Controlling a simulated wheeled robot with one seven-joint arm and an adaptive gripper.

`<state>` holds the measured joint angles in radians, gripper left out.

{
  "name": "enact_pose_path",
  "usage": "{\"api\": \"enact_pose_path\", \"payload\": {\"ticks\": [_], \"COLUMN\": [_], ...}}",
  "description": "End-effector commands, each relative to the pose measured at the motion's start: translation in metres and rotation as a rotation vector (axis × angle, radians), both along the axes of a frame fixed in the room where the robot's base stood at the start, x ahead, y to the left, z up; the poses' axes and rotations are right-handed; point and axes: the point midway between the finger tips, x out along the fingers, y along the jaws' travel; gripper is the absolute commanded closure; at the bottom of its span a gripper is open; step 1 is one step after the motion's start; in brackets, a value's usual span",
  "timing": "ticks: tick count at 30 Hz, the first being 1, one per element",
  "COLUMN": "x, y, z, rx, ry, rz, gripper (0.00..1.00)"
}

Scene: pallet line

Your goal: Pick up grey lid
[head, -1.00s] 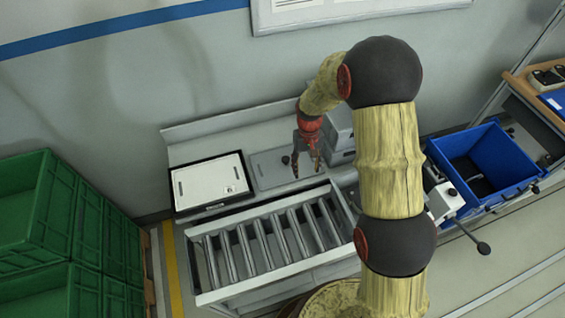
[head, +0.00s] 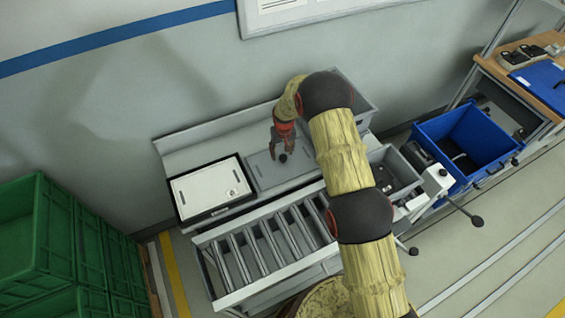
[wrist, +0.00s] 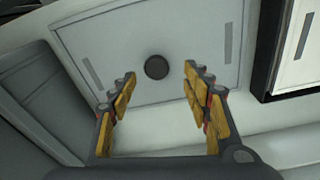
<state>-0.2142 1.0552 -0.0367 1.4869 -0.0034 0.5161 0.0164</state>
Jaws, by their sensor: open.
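The grey lid (head: 264,174) is a flat rectangular panel with a dark round knob (head: 282,158) in its middle. It lies on the bench, between the white-topped box and my arm. In the wrist view the lid (wrist: 120,50) fills the upper middle, and its knob (wrist: 156,67) shows between and beyond my fingertips. My gripper (head: 281,155) is over the lid at the knob in the head view. In the wrist view my gripper (wrist: 160,80) is open, with its padded fingers apart on either side of the knob and nothing between them.
A black-framed box with a white top (head: 208,187) stands just left of the lid. A roller conveyor (head: 262,248) runs in front. Grey bins (head: 396,168) and a blue crate (head: 463,142) are to the right. Green crates (head: 50,240) are stacked at left; a wall is behind.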

Motion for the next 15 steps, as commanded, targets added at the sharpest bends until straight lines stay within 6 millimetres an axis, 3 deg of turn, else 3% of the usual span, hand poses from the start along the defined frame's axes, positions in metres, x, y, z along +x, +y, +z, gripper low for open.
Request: {"api": "enact_pose_path", "payload": {"ticks": [10,15], "x": [0.003,0.004], "y": [-0.003,-0.003], "z": [-0.04,-0.049], "rx": [0.0,0.0], "ry": [0.0,-0.001], "rz": [-0.001,-0.001], "gripper": [0.51,0.51]}}
